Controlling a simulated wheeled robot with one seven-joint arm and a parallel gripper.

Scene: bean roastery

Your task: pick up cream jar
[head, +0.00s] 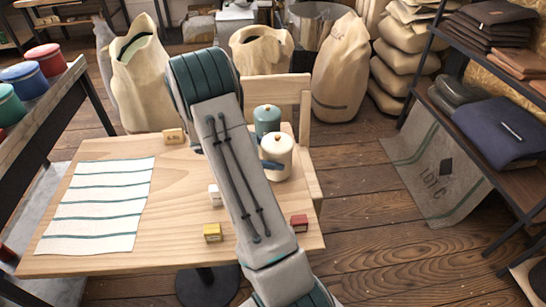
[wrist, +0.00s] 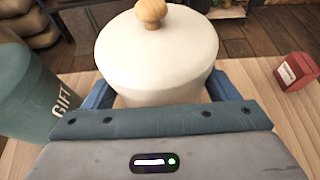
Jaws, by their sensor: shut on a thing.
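The cream jar (head: 277,158) has a cream lid with a small wooden knob and stands at the right side of the wooden table (head: 110,262). In the wrist view the cream jar (wrist: 158,55) fills the top middle, between the two blue fingers of my gripper (wrist: 158,98). My gripper is shut on the jar, one finger on each side. I cannot tell whether the jar's base touches the table.
A teal jar (head: 267,120) stands close behind the cream jar; it is at the left in the wrist view (wrist: 35,95). A red box (head: 299,223), a yellow box (head: 212,232) and a white box (head: 215,195) stand nearby. A striped cloth (head: 98,205) covers the table's left.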

